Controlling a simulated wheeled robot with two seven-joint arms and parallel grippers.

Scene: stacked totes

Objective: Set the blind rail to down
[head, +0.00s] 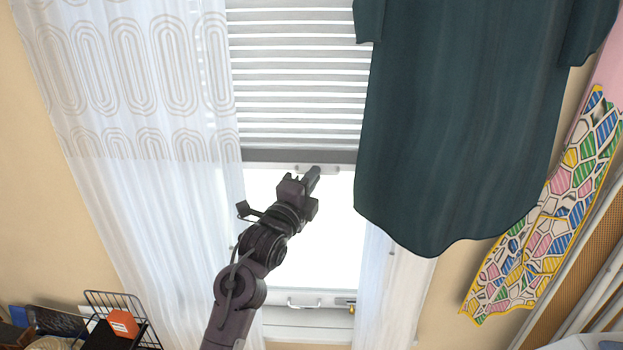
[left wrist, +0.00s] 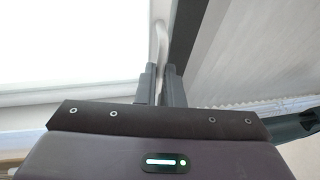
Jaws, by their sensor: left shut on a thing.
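The window blind (head: 300,75) has pale horizontal slats and hangs partway down the window. Its dark grey bottom rail (head: 275,155) lies across the upper part of the bright pane, with a pale handle strip just below it. My left gripper (head: 314,174) reaches up to the rail's underside. In the left wrist view, the two dark fingers (left wrist: 160,85) are close together on a slim pale handle (left wrist: 160,40), beside the dark rail (left wrist: 185,35). The fingers hide part of the handle. My right gripper is not in view.
A dark green garment (head: 455,120) hangs at the right, close to the gripper and over the blind's right side. Sheer white curtains (head: 150,150) hang at the left. Patterned fabric (head: 540,230) hangs far right. The pane below the rail is clear except for my arm.

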